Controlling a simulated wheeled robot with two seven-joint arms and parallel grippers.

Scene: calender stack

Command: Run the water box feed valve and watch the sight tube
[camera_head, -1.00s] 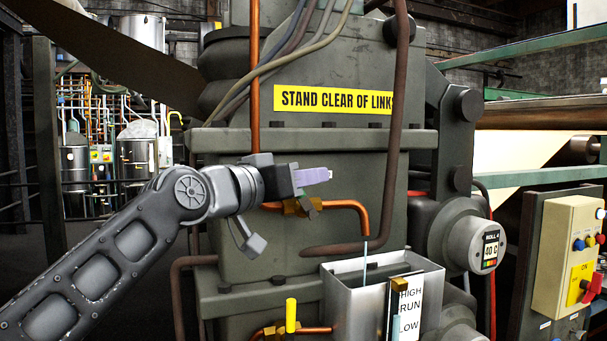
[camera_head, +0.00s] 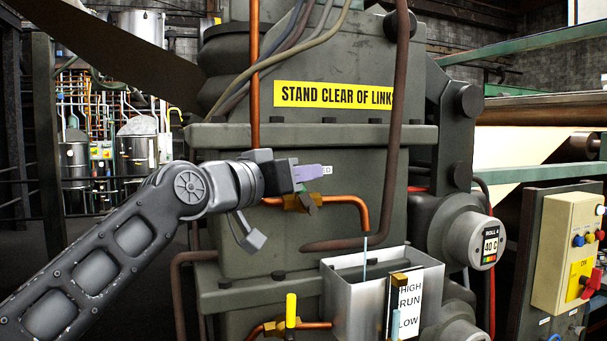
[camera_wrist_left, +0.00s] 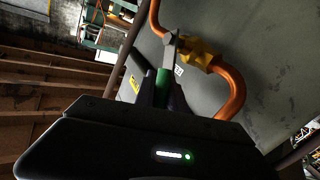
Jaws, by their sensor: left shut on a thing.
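My left gripper (camera_head: 308,173) is shut on the green handle (camera_wrist_left: 163,80) of the feed valve. In the left wrist view a grey lever runs from this handle to the brass valve body (camera_wrist_left: 195,52). The brass body also shows in the head view (camera_head: 298,203), on a copper pipe. A thin stream of water (camera_head: 365,258) falls from the pipe's end into the open metal water box (camera_head: 352,304). The sight tube (camera_head: 396,324) stands on the box's front beside a HIGH, RUN, LOW scale (camera_head: 410,308). Its blue column appears to top out between LOW and RUN. My right gripper is out of view.
A yellow-handled valve (camera_head: 291,311) sits on a lower copper pipe left of the box. A brown pipe (camera_head: 398,130) passes down the grey machine housing (camera_head: 350,160). A roll end with a 40 C display (camera_head: 490,247) and a control box (camera_head: 566,255) stand at right.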

